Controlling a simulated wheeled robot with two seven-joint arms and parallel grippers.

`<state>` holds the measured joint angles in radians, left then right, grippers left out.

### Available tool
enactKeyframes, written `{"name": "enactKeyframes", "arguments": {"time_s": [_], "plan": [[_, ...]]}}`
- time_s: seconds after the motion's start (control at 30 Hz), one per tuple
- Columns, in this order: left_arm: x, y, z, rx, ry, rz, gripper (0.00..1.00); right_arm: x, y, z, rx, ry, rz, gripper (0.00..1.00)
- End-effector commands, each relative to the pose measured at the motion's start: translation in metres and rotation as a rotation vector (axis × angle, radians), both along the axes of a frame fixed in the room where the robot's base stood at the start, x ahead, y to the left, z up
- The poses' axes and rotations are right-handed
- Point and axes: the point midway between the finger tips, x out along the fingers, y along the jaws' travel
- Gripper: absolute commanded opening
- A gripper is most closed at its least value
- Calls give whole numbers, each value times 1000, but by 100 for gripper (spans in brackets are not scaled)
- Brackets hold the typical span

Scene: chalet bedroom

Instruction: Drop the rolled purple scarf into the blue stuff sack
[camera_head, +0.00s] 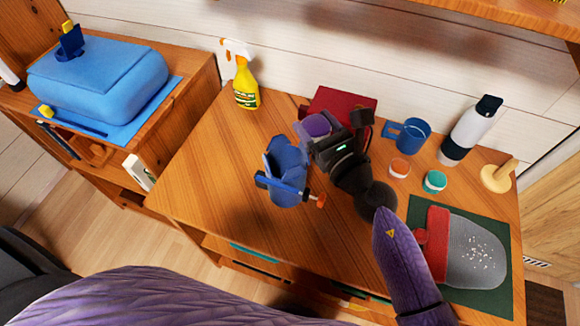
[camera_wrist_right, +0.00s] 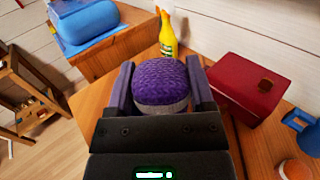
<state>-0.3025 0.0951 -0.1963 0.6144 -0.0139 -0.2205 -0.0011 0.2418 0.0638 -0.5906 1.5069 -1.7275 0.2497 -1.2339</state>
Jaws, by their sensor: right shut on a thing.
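The rolled purple scarf (camera_head: 316,125) is between the fingers of my right gripper (camera_head: 318,128), which is shut on it above the table. In the right wrist view the scarf (camera_wrist_right: 162,80) shows as a rounded purple knit with a pale lower part, a finger of the right gripper (camera_wrist_right: 162,88) on each side. The blue stuff sack (camera_head: 285,158) stands on the wooden table, left of and nearer than the scarf in the head view. An orange piece hangs at its right side. The sack is not visible in the wrist view. My left gripper is out of view.
A red box (camera_head: 342,104) lies behind the right gripper. A yellow spray bottle (camera_head: 245,88) stands behind the sack. A blue mug (camera_head: 413,134), small orange (camera_head: 399,168) and green (camera_head: 435,181) jars and a white bottle (camera_head: 468,132) stand to the right. The table's left part is clear.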

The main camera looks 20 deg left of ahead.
Motion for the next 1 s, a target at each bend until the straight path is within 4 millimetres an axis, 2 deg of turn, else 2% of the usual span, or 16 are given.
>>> {"name": "enactKeyframes", "arguments": {"time_s": [0.03, 0.1, 0.2, 0.37, 0.63, 0.9, 0.93, 1.0], "plan": [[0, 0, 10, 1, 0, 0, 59, -1, 13, 10, 1, -1, 6, 12], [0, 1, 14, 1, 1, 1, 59, -3, 26, 12, 0, 0, 10, 12], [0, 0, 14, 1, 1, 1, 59, -4, 36, 11, 1, 1, 12, 12], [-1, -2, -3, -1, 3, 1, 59, -4, 37, -7, 1, 3, 12, 12], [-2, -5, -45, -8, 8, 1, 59, -5, 37, -49, 3, 5, 12, 12], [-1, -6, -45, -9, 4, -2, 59, -4, 37, -48, 3, 2, 12, 12], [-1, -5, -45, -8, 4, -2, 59, -4, 37, -48, 3, 2, 12, 71], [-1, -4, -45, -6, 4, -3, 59, -4, 37, -48, 3, 2, 12, 86]]}}
